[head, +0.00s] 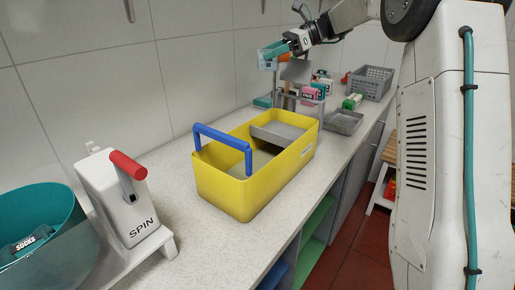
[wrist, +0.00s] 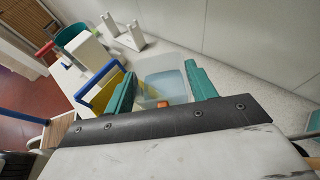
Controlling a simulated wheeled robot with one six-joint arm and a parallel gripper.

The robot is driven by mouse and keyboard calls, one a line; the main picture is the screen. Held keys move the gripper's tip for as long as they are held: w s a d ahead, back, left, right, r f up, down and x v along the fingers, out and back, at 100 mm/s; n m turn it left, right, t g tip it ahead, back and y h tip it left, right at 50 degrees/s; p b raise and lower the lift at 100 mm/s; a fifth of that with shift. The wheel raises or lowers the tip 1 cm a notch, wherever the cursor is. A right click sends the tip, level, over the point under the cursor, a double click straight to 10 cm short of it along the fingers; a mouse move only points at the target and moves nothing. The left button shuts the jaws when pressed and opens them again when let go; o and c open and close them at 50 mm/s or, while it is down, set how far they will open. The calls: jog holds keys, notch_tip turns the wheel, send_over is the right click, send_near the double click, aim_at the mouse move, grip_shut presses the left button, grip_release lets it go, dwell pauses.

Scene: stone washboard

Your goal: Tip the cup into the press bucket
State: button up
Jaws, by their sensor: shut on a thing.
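My gripper (head: 276,50) is high above the back part of the counter, near the tiled wall. Its teal fingers also show in the wrist view (wrist: 161,88), shut on a clear cup (wrist: 160,65). The cup (head: 267,63) shows blue in it in both views; I cannot tell how full it is. The yellow press bucket (head: 235,192) stands on the counter, nearer the head camera than the cup and lower. It has a blue bar handle (head: 222,138) and a grey tray (head: 278,132) inside its far end. The cup is apart from the bucket.
A white SPIN unit (head: 118,200) with a red handle and a teal tub (head: 35,225) stand at the near left. Behind the bucket are small boxes and bottles, a grey tray (head: 343,122) and a grey crate (head: 370,82). Counter between SPIN unit and bucket is clear.

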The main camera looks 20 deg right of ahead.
jog(key=shift+w, duration=0.25)
jog(key=shift+a, duration=0.1)
jog(key=shift+s+f+n+t, duration=0.3)
jog(key=shift+s+n, duration=0.05)
jog(key=shift+s, duration=0.25)
jog(key=shift+s+f+n+t, duration=0.3)
jog(key=shift+s+n, duration=0.05)
jog(key=shift+s, duration=0.2)
jog(key=shift+s+a+f+n+t, duration=0.1)
jog(key=shift+s+f+n+t, duration=0.25)
jog(key=shift+f, duration=0.35)
jog(key=shift+s+a+f+n+t, duration=0.1)
jog(key=shift+s+f+n, duration=0.3)
jog(key=shift+s+f, duration=0.25)
jog(key=shift+s+a+f+n+t, duration=0.1)
jog(key=shift+s+f+n+t, duration=0.2)
jog(key=shift+f, duration=0.5)
jog(key=shift+s, duration=0.1)
jog(key=shift+n+t, duration=0.35)
jog(key=shift+n, duration=0.4)
jog(key=shift+s+a+f, duration=0.1)
jog(key=shift+s+f, duration=0.2)
jog(key=shift+f, duration=1.2)
jog(key=shift+s+a+f, duration=0.1)
jog(key=shift+s+f, duration=0.25)
jog(key=shift+f, duration=1.2)
jog(key=shift+s+f, duration=0.3)
jog(key=shift+f, duration=1.2)
jog(key=shift+s+f, duration=0.1)
